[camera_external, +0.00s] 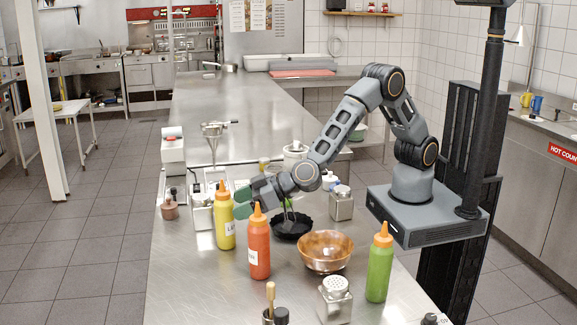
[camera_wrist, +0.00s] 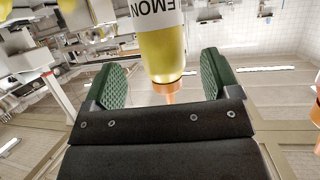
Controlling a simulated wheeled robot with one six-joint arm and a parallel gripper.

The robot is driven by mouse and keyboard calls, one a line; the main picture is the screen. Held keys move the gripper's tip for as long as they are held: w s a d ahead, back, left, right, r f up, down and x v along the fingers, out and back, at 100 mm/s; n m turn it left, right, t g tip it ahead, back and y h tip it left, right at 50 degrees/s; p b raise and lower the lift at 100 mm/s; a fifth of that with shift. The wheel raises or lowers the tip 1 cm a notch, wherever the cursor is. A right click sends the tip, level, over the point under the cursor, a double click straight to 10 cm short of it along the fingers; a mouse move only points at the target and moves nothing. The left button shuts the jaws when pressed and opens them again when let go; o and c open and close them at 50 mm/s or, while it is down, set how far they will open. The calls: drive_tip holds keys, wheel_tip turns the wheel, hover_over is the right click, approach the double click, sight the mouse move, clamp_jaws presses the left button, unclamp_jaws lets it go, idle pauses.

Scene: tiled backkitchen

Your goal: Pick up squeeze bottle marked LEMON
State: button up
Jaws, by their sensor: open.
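The yellow squeeze bottle (camera_external: 225,228) with an orange nozzle stands upright on the steel counter, its label partly readable. In the wrist view the bottle (camera_wrist: 167,50) appears upside down, nozzle toward the bottom, with "EMON" readable on its label. My gripper (camera_external: 243,202) is just right of its upper part in the external view. In the wrist view, the green finger pads are apart with the bottle showing between them and gaps on both sides. I cannot tell how deep the bottle is between the fingers.
An orange-red squeeze bottle (camera_external: 259,253) stands close to the right, partly below my gripper. A black bowl (camera_external: 292,228), copper bowl (camera_external: 326,252), green bottle (camera_external: 379,268) and metal shaker (camera_external: 335,300) stand further right. Metal containers (camera_external: 201,213) stand just left.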

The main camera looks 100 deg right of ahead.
sight(224, 210)
drive_tip(key=shift+p+x, duration=0.55)
drive_tip(key=shift+x, duration=2)
drive_tip(key=shift+c, duration=0.4)
drive_tip(key=shift+r, duration=0.1)
drive_tip(key=c, duration=1)
